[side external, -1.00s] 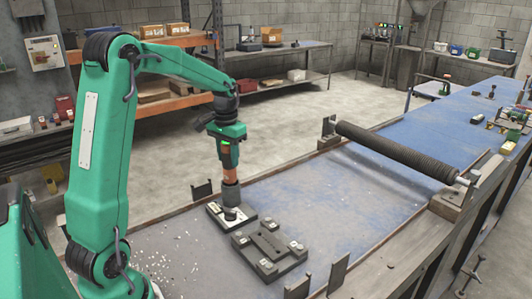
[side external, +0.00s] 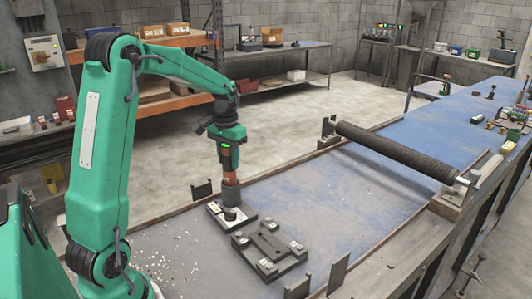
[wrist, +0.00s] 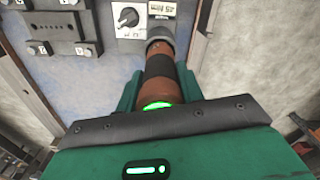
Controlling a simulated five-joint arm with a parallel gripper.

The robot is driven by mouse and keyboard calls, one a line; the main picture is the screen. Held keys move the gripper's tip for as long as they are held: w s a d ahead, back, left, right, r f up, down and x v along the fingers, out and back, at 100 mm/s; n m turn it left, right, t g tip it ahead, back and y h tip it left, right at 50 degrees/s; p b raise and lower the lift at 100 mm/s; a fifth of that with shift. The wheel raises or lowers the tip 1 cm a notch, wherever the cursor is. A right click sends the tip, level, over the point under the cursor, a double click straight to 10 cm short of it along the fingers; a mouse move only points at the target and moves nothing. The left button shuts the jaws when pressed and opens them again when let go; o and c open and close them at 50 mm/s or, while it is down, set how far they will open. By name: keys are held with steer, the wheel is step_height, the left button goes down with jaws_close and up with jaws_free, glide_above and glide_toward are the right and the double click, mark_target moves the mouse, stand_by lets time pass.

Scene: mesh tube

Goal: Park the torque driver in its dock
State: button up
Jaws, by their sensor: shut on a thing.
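The torque driver (side external: 231,178) has a brown-orange body with dark grey sections and stands about upright. My green gripper (side external: 229,163) is shut around its upper part. In the wrist view the driver (wrist: 160,72) runs from between my gripper's fingers (wrist: 158,88) up to a grey end at the pale plate. The dock seems to be this pale plate (side external: 246,221), with a dark round knob (wrist: 127,17) and a label (wrist: 162,9).
A dark fixture block (side external: 270,251) with bolted clamps lies right beside the plate. A dark roller (side external: 400,153) spans the blue bench (side external: 330,205) farther right. Small upright brackets (side external: 202,190) stand at the bench edges. The blue surface between fixture and roller is clear.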

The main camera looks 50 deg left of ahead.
steer(key=shift+f, duration=0.75)
stand_by(1.2)
steer(key=o, duration=1.2)
steer(key=shift+c, duration=0.2)
steer(key=shift+f, duration=0.1)
steer(key=shift+r, duration=4)
steer(key=shift+d, duration=0.1)
